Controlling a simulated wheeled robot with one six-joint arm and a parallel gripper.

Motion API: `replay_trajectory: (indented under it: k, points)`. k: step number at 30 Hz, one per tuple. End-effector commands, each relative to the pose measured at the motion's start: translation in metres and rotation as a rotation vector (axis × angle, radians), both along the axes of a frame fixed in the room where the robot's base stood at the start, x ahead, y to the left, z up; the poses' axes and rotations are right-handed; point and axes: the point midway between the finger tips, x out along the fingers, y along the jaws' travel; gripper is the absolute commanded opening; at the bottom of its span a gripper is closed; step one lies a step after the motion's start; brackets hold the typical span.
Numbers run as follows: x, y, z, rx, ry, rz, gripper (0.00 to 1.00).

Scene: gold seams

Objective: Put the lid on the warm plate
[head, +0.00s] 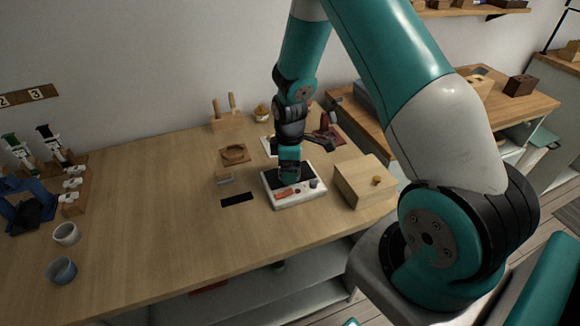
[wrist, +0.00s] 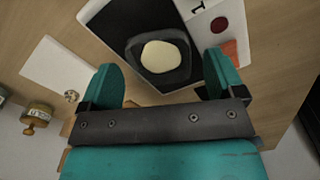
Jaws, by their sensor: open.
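The warm plate (head: 299,199) is a white box with a black top and an orange part on its front, on the wooden table. It also shows in the wrist view (wrist: 203,28). A dark, rounded-square dish (wrist: 133,50) with a cream disc in it is on or above the black top; contact cannot be told. My gripper (wrist: 160,80) is open, its teal fingers either side of the dish's near part, apart from it. In the head view my gripper (head: 289,176) is over the warm plate. A white flat panel (wrist: 58,72) with a small metallic knob lies behind; whether it is the lid is unclear.
Two cups (head: 61,269) stand far left. The table's left middle is clear.

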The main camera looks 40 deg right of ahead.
Motion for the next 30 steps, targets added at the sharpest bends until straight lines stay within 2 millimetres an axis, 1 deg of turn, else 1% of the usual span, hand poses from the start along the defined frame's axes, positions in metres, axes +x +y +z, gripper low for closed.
replay_trajectory:
  k: [12,15,18,20,23,25,26,27,29,30]
  points:
    - [0.001,0.000,0.086,-0.001,-0.007,0.000,0.88]
    - [0.001,0.000,0.100,0.000,-0.004,0.000,0.88]
    - [0.000,0.001,0.110,0.000,-0.003,0.000,0.88]
    - [-0.001,0.006,0.118,0.007,-0.008,-0.005,0.88]
    - [-0.011,0.035,0.143,0.042,-0.029,-0.032,0.88]
    - [-0.028,0.069,0.168,0.088,-0.046,-0.066,0.88]
    - [-0.038,0.085,0.180,0.112,-0.051,-0.084,0.88]
    - [-0.054,0.107,0.195,0.146,-0.054,-0.108,0.88]
    - [-0.083,0.137,0.216,0.197,-0.050,-0.143,0.88]
    - [-0.103,0.154,0.228,0.229,-0.043,-0.165,0.88]
